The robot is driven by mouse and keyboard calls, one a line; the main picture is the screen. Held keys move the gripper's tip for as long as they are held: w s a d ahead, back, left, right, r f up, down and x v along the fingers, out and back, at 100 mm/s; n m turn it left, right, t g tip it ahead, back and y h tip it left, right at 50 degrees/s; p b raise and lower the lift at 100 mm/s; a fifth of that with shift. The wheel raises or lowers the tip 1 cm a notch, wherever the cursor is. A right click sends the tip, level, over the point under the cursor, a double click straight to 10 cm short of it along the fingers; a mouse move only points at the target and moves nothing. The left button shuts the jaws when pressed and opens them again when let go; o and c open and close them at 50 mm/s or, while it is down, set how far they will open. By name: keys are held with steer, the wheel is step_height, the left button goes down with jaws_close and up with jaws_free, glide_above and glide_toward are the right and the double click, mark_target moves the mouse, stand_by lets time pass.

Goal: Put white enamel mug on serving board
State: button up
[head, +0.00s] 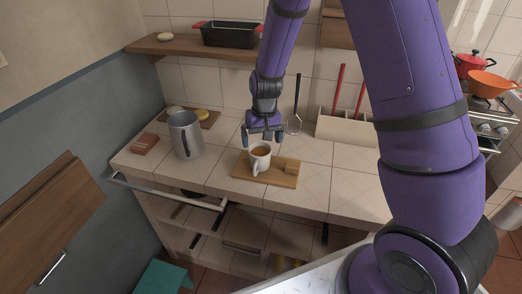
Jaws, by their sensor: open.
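The white enamel mug (259,160) stands upright on the left part of the wooden serving board (284,180). Brown contents show inside the mug, and its handle faces the front. My gripper (263,140) is open just above and behind the mug, fingers pointing down. Its fingers look apart from the mug, though the exact gap cannot be told from this view.
A small brown block (291,168) sits on the board's right part. A grey metal pot (186,136) stands to the left, near a reddish-brown block (145,144). A utensil holder (345,128) stands at the back right. The counter right of the board is clear.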

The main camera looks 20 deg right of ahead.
steer(key=s+d+r+t, duration=0.15)
steer(key=s+r, duration=0.45)
steer(key=r, duration=0.6)
steer(key=s+d+r+t, duration=0.15)
steer(key=s+r, duration=0.35)
steer(key=r, duration=0.6)
steer(key=s+d+r+t, duration=0.1)
steer(key=s+r, duration=0.3)
steer(key=s, duration=0.5)
steer(key=s+d+r+n+t, duration=0.1)
steer(key=s+d+r, duration=0.2)
steer(key=s, duration=0.5)
steer(key=shift+s+r+h, duration=0.3)
steer(key=shift+s+r, duration=0.05)
steer(key=shift+r, duration=0.25)
steer(key=shift+d, duration=0.1)
